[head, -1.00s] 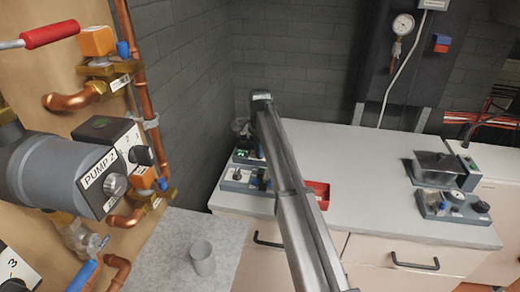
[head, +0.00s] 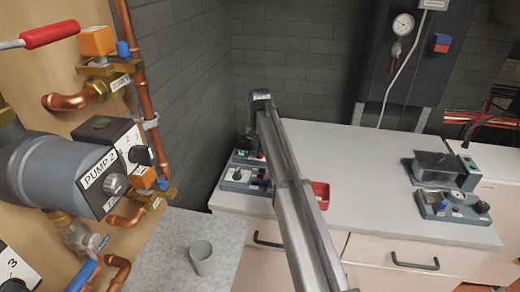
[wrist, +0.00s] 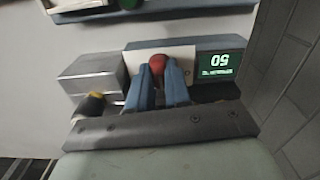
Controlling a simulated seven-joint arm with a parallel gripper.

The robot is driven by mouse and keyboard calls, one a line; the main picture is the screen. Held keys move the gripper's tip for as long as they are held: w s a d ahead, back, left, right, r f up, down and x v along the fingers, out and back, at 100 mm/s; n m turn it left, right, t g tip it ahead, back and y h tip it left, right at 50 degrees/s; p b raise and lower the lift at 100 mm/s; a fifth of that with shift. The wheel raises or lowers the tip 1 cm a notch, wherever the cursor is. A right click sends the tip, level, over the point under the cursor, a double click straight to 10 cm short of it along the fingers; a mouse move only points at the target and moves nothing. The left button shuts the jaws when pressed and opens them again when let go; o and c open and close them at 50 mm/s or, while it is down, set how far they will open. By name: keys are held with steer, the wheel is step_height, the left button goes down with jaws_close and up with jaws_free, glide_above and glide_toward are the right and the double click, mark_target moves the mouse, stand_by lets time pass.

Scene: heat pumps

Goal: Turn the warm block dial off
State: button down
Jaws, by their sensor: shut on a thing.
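In the wrist view, a red dial (wrist: 158,62) sits on the pale front panel of a grey-blue unit (wrist: 215,44). The two blue fingers of my gripper (wrist: 160,82) are shut on the dial's sides. The unit's green display (wrist: 220,66) shows digits upside down, seemingly 50. A metal block (wrist: 100,78) stands to the left of the panel. In the head view, the unit with a green display (head: 243,152) is at the back left of the counter, partly hidden by my arm. My fingers cannot be made out there.
A dark knob with a yellow top (wrist: 92,104) lies left of my fingers. Another unit (head: 240,178) stands in front, and a red tray (head: 320,192) is right of my arm. More units (head: 455,205) stand at the right. The counter middle (head: 365,175) is clear.

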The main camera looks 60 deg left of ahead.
mark_target(260, 151)
steer(key=n, duration=0.5)
steer(key=shift+n, duration=0.3)
steer(key=n, duration=0.5)
steer(key=shift+n, duration=0.3)
steer(key=c, duration=1.1)
jaws_free()
steer(key=shift+o, duration=0.2)
step_height(260, 151, up, 14)
steer(key=shift+f, duration=0.1)
